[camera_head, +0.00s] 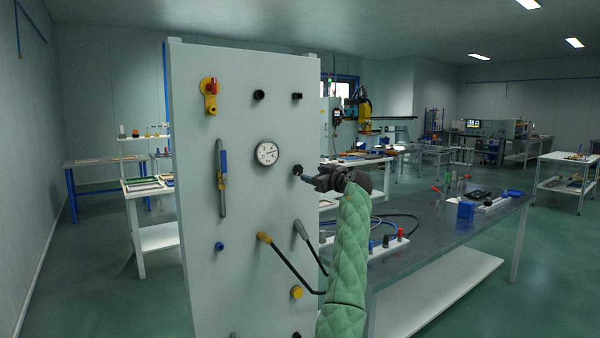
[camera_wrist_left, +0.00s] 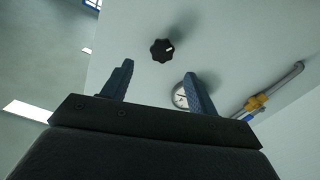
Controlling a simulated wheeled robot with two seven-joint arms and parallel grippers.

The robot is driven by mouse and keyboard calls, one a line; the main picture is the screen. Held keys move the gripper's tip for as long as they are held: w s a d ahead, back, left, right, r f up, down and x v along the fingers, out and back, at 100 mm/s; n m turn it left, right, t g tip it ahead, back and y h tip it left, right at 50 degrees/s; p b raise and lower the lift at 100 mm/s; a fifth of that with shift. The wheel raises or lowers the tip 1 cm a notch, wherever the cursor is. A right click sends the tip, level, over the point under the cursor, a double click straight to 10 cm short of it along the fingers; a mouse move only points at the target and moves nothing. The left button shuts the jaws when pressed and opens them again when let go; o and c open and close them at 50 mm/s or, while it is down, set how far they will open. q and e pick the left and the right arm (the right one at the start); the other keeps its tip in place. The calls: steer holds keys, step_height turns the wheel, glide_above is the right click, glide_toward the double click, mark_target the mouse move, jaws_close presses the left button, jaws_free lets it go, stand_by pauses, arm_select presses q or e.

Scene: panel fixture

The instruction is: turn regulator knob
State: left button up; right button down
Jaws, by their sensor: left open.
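The regulator knob (camera_head: 297,170) is a small black knob on the light panel (camera_head: 240,120), to the right of a round dial gauge (camera_head: 267,152). In the left wrist view the knob (camera_wrist_left: 162,50) is black and lobed with a white mark. My left gripper (camera_head: 306,179) is at the panel's right side, just right of and slightly below the knob. In the wrist view its two blue fingers (camera_wrist_left: 159,70) are open and empty, with the knob beyond their tips, between them. The gap to the knob cannot be judged exactly. My right gripper is not in view.
The panel also carries a red-and-yellow valve (camera_head: 210,95), a blue-handled lever (camera_head: 222,180), black knobs above, and cables from an orange plug (camera_head: 264,237) and a grey plug (camera_head: 300,230). A dark-topped workbench (camera_head: 450,235) stands right of the panel.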

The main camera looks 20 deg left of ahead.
mark_target(299, 170)
arm_select(q)
steer(key=p+x, duration=0.1)
steer(key=x, duration=0.5)
steer(key=shift+a+r+p, duration=0.15)
steer(key=shift+a+p, duration=0.25)
steer(key=shift+w+a, duration=0.5)
steer(key=shift+a, duration=0.05)
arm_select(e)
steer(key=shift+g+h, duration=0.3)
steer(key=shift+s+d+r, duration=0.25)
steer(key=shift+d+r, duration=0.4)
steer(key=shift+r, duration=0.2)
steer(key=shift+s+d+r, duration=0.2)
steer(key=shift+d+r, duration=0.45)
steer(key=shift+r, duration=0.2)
arm_select(q)
steer(key=c, duration=1)
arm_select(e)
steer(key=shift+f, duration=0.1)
